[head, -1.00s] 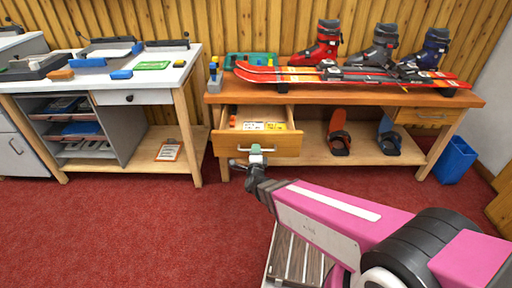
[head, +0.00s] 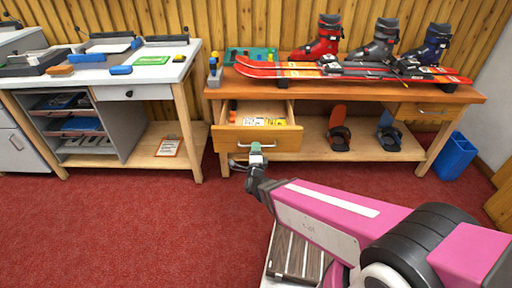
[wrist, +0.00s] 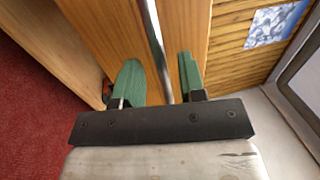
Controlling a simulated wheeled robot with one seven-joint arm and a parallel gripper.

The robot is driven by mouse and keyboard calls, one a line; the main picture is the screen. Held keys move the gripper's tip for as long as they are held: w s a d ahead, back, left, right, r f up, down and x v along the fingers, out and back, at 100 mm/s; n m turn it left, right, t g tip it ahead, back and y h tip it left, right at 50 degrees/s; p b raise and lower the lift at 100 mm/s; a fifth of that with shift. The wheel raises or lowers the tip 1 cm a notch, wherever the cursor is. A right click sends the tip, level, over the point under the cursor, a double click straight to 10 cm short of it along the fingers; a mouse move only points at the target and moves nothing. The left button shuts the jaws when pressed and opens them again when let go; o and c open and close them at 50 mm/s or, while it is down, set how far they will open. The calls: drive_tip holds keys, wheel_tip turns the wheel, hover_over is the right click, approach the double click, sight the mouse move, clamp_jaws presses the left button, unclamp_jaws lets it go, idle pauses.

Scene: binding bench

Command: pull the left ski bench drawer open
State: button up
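The left drawer (head: 225,138) of the wooden ski bench (head: 350,96) stands part-way open, with its inside showing. Its metal bar handle (head: 240,145) is on the drawer front and also shows in the wrist view (wrist: 154,40). My gripper (head: 256,149) is at the handle, in front of the drawer. In the wrist view the two green fingers (wrist: 160,82) stand apart, one on each side of the bar. Gaps show between the bar and the fingers, so the gripper looks open. The far end of the handle is out of the wrist view.
A closed right drawer (head: 425,112) is in the same bench. Bindings (head: 338,132) stand on the lower shelf. A white workbench (head: 130,80) is at left, a blue bin (head: 455,158) at right. Red carpet is clear in front.

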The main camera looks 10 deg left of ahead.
drive_tip(key=v, duration=0.8)
drive_tip(key=shift+s, duration=0.25)
drive_tip(key=shift+d, duration=0.1)
